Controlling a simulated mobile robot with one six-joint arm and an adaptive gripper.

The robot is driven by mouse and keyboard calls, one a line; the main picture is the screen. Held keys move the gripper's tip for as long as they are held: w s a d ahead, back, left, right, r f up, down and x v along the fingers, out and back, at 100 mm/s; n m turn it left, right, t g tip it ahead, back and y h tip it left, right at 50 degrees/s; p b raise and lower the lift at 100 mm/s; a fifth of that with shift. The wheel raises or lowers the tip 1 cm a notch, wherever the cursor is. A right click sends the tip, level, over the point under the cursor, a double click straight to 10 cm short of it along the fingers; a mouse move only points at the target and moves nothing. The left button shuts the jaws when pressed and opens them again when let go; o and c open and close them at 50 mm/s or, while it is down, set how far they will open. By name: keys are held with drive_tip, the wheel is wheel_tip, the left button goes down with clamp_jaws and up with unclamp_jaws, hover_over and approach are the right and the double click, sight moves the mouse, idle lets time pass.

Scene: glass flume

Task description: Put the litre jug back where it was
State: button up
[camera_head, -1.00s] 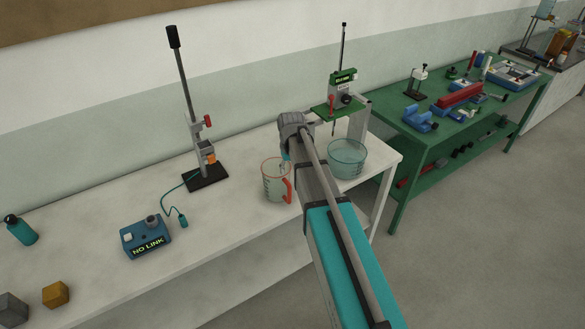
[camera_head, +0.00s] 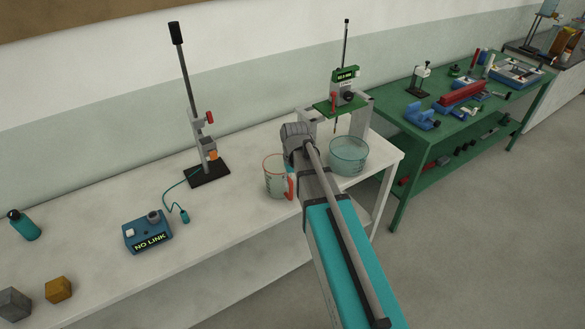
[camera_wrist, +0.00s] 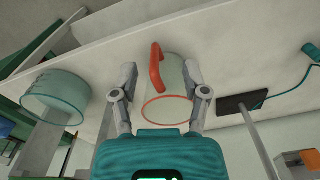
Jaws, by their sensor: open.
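The litre jug (camera_head: 275,178) is clear with a red rim and a red handle, and stands upright on the white bench left of my arm in the head view. The fingers are open on either side of the jug, and I see no clear contact. In the head view my arm hides the fingers.
A clear teal bowl (camera_head: 348,156) stands right of my arm, in front of a green-topped stand (camera_head: 343,104). A clamp stand (camera_head: 206,173) and a blue box reading NO LINK (camera_head: 147,234) are to the left.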

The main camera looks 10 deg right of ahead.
drive_tip(key=s+a, duration=0.1)
drive_tip(key=s, duration=1.2)
drive_tip(key=shift+s+a+m, duration=0.25)
drive_tip(key=shift+m, duration=0.05)
